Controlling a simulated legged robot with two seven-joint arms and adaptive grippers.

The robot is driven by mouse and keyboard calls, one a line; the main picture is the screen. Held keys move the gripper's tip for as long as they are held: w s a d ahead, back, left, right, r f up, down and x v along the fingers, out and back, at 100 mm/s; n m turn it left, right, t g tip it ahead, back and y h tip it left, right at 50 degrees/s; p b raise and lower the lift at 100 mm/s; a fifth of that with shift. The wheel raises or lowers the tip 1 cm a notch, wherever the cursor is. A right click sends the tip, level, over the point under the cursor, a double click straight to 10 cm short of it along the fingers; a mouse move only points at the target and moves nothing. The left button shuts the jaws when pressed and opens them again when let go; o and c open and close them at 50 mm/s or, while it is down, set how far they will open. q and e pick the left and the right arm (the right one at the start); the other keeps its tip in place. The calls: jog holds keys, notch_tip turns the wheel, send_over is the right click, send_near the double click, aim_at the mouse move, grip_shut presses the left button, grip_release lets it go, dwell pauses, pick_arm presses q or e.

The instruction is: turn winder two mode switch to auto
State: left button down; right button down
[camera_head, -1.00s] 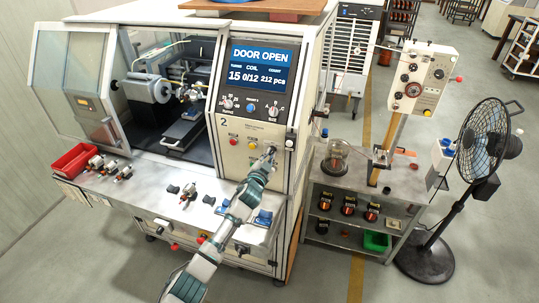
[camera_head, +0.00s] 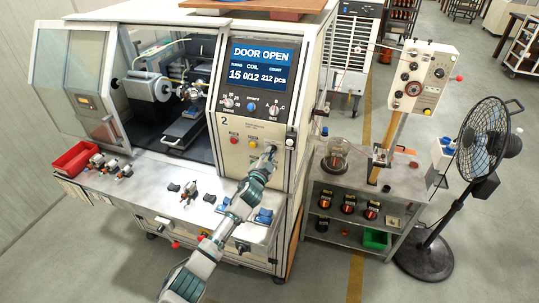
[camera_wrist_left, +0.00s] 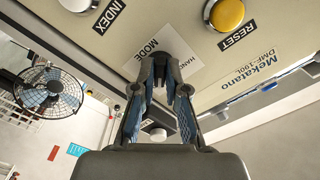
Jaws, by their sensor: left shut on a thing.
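Winder two (camera_head: 232,155) has the number 2 on its front panel and a lit screen (camera_head: 262,67) reading DOOR OPEN. My left gripper (camera_head: 272,150) is against the lower right of this panel. In the left wrist view its fingertips (camera_wrist_left: 160,64) are closed together at the MODE label (camera_wrist_left: 148,47), where HAND is partly readable. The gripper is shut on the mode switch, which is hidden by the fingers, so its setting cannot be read. My right gripper is not in view.
A yellow RESET button (camera_wrist_left: 227,14) and a white INDEX button (camera_wrist_left: 78,4) are close to the fingers. Below the panel, a ledge (camera_head: 150,195) holds small parts and a red bin (camera_head: 75,158). A shelf cart (camera_head: 335,185) and a fan (camera_head: 482,140) stand to the right.

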pick_arm(q)
jog(key=c, duration=1.2)
grip_release()
jog(key=shift+d+f, duration=0.1)
jog(key=v, duration=1.2)
jog(key=shift+d+f, duration=0.1)
